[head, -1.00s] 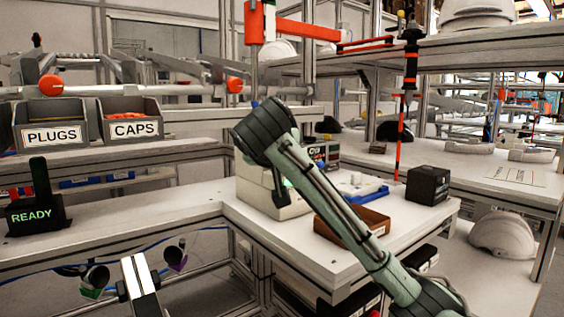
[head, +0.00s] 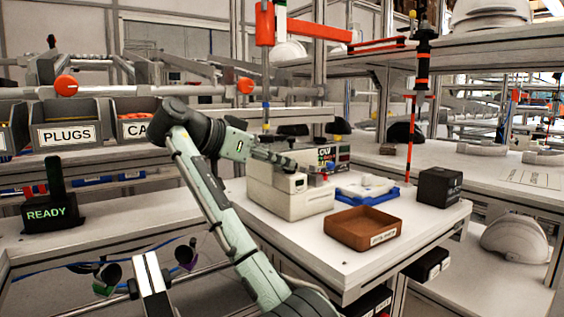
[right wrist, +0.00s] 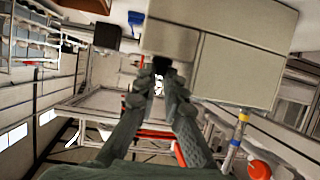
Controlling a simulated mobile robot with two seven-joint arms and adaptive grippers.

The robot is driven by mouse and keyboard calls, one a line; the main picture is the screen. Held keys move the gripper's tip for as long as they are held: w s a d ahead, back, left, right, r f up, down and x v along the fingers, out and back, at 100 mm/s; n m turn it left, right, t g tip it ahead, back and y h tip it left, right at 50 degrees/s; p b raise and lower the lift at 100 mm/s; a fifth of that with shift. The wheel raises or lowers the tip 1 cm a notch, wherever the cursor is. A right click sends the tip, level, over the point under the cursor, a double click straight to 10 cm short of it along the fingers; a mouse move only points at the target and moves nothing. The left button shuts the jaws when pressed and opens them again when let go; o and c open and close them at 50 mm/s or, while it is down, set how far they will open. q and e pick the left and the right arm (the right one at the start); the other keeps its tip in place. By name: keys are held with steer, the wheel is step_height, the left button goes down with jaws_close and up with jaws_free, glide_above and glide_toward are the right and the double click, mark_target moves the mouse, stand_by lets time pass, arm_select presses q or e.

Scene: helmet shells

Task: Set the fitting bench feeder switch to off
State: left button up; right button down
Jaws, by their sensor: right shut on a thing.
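The feeder, a beige box (head: 292,203) with a dark-faced display unit (head: 327,156) behind it, stands on the fitting bench (head: 345,262). My right gripper (head: 290,164) reaches from the left to the top of the beige box. In the right wrist view, its two dark fingers (right wrist: 158,80) close together at a small dark part by the edge of the beige box (right wrist: 212,62). I take this part to be the feeder switch, mostly hidden between the fingertips; its setting cannot be read. My left gripper is not in view.
A brown tray (head: 362,228), a blue tray (head: 368,192) with pale pieces and a black box (head: 440,186) stand on the bench. A red-and-black pole (head: 410,135) rises behind. PLUGS (head: 68,134) and CAPS bins and a READY sign (head: 50,214) are at left.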

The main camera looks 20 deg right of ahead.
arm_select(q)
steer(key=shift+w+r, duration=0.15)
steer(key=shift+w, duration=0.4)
arm_select(e)
steer(key=shift+w+m+g, duration=0.1)
steer(key=shift+m+g, duration=0.3)
steer(key=shift+g, duration=0.1)
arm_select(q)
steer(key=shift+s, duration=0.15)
arm_select(e)
steer(key=c, duration=1.7)
jaws_free()
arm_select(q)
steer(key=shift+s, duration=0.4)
arm_select(e)
steer(key=shift+o, duration=0.4)
